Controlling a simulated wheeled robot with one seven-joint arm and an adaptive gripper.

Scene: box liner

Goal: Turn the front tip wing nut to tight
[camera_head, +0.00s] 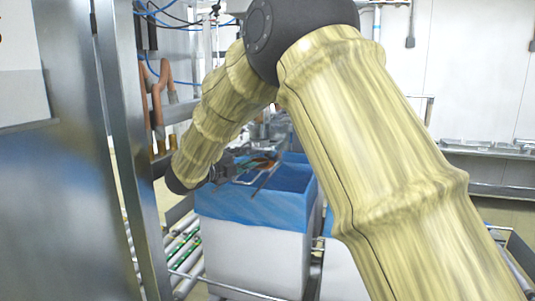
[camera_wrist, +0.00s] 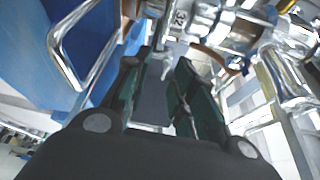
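In the wrist view, my gripper (camera_wrist: 163,65) shows two dark fingers with green pads, apart with a visible gap. A small metal piece shows just beyond the tips; I cannot tell whether they touch it. Shiny metal fittings (camera_wrist: 236,36) with a brown ring stand just ahead and to the right of the tips. A metal part marked "32" (camera_wrist: 180,18) is above them. I cannot pick out the front tip wing nut for certain. In the head view, my gripper (camera_head: 226,169) is small and partly hidden by my arm, at the left edge of the blue-lined box.
A white box (camera_head: 248,252) with a blue liner (camera_head: 290,180) stands below my gripper. A bent metal rod (camera_wrist: 62,55) runs close on the left in the wrist view. A metal frame (camera_wrist: 285,85) is on the right. A steel post (camera_head: 128,130) and roller conveyor (camera_head: 182,248) are at left.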

